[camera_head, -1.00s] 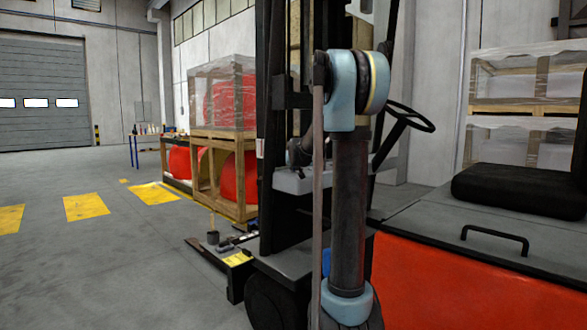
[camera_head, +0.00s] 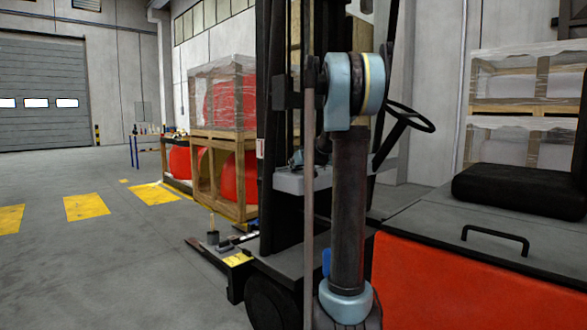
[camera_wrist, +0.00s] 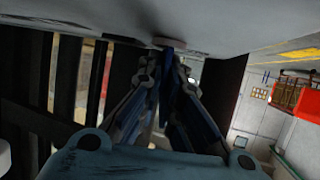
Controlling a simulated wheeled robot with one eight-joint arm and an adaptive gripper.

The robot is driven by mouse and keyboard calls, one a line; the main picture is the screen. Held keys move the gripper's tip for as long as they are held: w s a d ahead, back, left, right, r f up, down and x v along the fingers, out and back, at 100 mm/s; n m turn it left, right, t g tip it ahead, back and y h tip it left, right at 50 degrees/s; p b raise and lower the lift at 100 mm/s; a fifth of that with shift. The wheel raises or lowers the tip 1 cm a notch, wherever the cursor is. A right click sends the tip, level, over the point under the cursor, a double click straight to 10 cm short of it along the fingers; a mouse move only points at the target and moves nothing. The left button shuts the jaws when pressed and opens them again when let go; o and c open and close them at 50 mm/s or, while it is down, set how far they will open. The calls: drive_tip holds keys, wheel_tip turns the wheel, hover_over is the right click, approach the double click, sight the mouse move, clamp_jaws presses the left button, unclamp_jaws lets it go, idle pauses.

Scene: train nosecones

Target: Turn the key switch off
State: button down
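The grey dashboard panel (camera_head: 290,181) of the forklift shows behind my arm in the head view. In the wrist view its pale underside or face (camera_wrist: 90,18) fills the top. A small pale round piece (camera_wrist: 170,43), possibly the key switch, sits at this panel's edge. My gripper (camera_wrist: 166,72) points at it, its two fingers converging just below it. A narrow dark blue strip (camera_wrist: 165,95) shows between the fingers; I cannot tell whether it is a key or part of the gripper. Contact at the fingertips is unclear. In the head view my arm and the panel hide most of the gripper.
The steering wheel (camera_head: 405,117) and black seat (camera_head: 520,190) are to the right of my arm. The dark mast (camera_head: 272,130) stands at its left. A red body panel (camera_head: 470,280) fills the lower right. Open floor (camera_head: 120,260) lies to the left.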

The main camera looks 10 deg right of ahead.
drive_tip(key=shift+n+g+y, duration=0.9)
drive_tip(key=shift+n+y, duration=0.8)
drive_tip(key=c, duration=1.8)
unclamp_jaws()
drive_tip(key=v, duration=1.1)
drive_tip(key=shift+s+d, duration=0.25)
drive_tip(key=shift+d, duration=0.2)
